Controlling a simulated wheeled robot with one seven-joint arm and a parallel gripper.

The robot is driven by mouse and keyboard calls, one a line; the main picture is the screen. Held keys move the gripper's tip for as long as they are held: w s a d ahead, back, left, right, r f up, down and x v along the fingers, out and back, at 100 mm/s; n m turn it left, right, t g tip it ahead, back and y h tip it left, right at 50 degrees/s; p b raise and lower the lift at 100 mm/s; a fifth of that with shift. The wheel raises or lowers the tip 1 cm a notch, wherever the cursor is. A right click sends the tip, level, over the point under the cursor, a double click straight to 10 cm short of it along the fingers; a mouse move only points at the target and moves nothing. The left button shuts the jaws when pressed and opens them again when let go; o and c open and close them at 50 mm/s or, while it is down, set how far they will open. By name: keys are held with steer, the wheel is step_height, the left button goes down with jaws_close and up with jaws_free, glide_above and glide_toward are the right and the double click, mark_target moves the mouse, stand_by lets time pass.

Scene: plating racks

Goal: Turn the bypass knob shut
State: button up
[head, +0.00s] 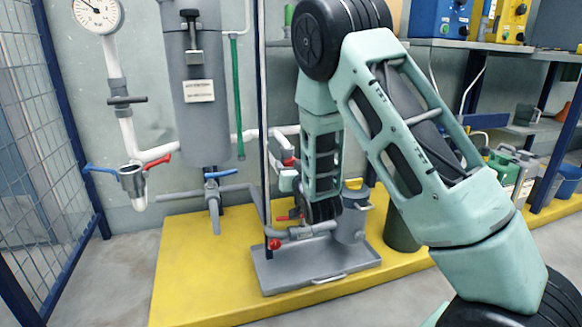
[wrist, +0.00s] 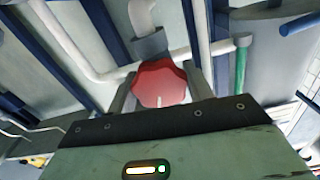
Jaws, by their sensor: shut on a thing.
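The bypass knob (wrist: 160,82) is a red, lobed handle with a short white mark on its lower edge in the wrist view. It sits below a grey collar on a white pipe. My gripper (wrist: 161,92) is shut on it, one finger at its left and one at its right. In the head view my gripper (head: 288,181) is among the pipes left of my lower arm link. A bit of red shows just above it there, mostly hidden. I cannot tell how far the knob is turned.
A grey cylinder (head: 203,125) and a pressure gauge (head: 97,14) stand to the left. Red and blue lever valves sit on nearby pipes. A grey drip tray (head: 275,277) lies on the yellow platform (head: 190,290). A shelf (head: 500,47) with boxes is at right.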

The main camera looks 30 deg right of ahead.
steer(key=n+p, duration=0.1)
steer(key=n, duration=0.2)
steer(key=shift+a+p, duration=0.1)
steer(key=shift+p, duration=0.3)
steer(key=shift+n, duration=0.7)
steer(key=o, duration=1)
steer(key=shift+s, duration=0.1)
steer(key=shift+p+v, duration=7.2)
steer(key=shift+v, duration=1.4)
